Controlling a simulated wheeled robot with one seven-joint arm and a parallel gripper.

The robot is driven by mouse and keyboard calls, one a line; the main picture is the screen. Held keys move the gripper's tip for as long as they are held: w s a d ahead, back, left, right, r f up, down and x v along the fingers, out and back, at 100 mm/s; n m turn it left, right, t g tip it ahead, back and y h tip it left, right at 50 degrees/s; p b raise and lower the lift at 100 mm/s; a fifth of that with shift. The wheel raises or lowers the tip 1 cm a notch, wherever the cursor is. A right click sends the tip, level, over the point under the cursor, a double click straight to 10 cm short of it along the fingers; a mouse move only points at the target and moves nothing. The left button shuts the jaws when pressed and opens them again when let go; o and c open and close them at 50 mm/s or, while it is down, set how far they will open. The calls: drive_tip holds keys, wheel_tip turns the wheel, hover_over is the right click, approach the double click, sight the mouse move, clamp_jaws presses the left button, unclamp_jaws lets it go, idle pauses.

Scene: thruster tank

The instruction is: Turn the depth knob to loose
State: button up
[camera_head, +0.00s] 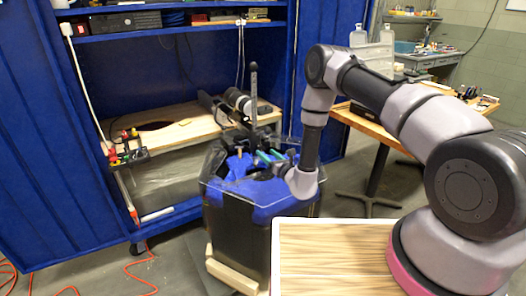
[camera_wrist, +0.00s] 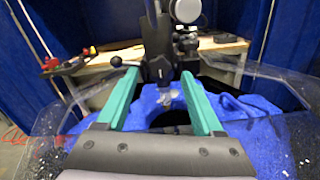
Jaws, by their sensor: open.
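A black upright shaft (camera_head: 253,95) stands at the tank; in the wrist view a black bracket (camera_wrist: 158,66) is around its lower part. A black ball-ended lever (camera_wrist: 115,61) sticks out to the left of the bracket. A small metallic piece (camera_wrist: 168,97) sits below the bracket. I cannot tell for sure which of these is the depth knob, or its setting. My gripper (camera_wrist: 159,73) has green fingers spread apart, with nothing held between them. The bracket shows beyond and between the fingertips. In the head view my gripper (camera_head: 268,155) is over the tank, close to the shaft.
The dark tank (camera_head: 236,235) has blue cloth (camera_head: 268,192) and a clear raised rim around its top. A blue-draped shelf with a wooden bench (camera_head: 180,128) stands behind. A wooden table (camera_head: 385,131) is at the right. Orange cable (camera_head: 140,272) lies on the floor.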

sight(262, 149)
drive_tip(key=shift+x, duration=1.85)
clamp_jaws()
